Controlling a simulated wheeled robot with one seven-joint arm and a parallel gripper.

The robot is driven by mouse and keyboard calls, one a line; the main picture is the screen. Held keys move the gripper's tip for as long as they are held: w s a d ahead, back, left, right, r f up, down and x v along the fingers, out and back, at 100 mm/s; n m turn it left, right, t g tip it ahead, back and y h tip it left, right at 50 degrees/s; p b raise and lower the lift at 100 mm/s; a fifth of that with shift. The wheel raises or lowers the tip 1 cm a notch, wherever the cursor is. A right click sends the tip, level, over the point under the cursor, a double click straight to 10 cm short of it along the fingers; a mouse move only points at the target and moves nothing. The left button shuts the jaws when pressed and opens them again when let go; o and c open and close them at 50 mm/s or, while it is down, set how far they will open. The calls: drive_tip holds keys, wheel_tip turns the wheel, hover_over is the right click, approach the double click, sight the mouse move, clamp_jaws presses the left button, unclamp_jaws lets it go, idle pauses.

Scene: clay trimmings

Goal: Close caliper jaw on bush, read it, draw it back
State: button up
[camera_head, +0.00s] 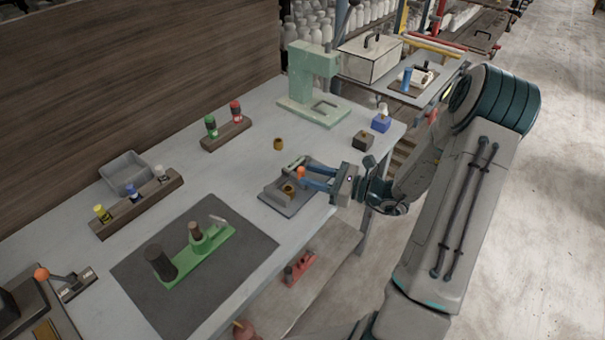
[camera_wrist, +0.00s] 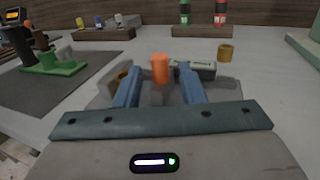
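The caliper (camera_head: 274,196) is a grey fixture near the table's front edge. It has an orange knob (camera_head: 300,172) on its movable part; the knob also shows in the wrist view (camera_wrist: 160,68). A brass bush (camera_head: 289,189) sits in the fixture, left of the knob in the wrist view (camera_wrist: 120,78). A display block (camera_wrist: 197,68) lies behind the right finger; its reading is too small to make out. My gripper (camera_head: 306,177) has its blue fingers open, one on each side of the knob, with gaps visible in the wrist view. Whether the jaw touches the bush, I cannot tell.
A second bush (camera_head: 278,143) stands loose on the table behind the fixture. A dark mat (camera_head: 140,270) with a green stand (camera_head: 215,240) lies to the left. A bottle rack (camera_head: 226,135) and a pale green press (camera_head: 300,85) stand further back.

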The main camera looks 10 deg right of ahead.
drive_tip(key=v, duration=1)
drive_tip(key=shift+d+b, duration=0.2)
drive_tip(key=shift+b, duration=0.25)
drive_tip(key=shift+s, duration=0.15)
drive_tip(key=s+a+r+n+g+h, duration=0.4)
drive_tip(key=s+a+n+g, duration=0.4)
drive_tip(key=a+n+g, duration=0.3)
drive_tip(key=s+r+n+t+h, duration=0.3)
drive_tip(key=s+r+n+h, duration=0.4)
drive_tip(key=n+h, duration=0.4)
drive_tip(key=d+n, duration=0.1)
drive_tip(key=n, duration=0.1)
drive_tip(key=shift+n+t, duration=0.3)
drive_tip(key=shift+t, duration=0.1)
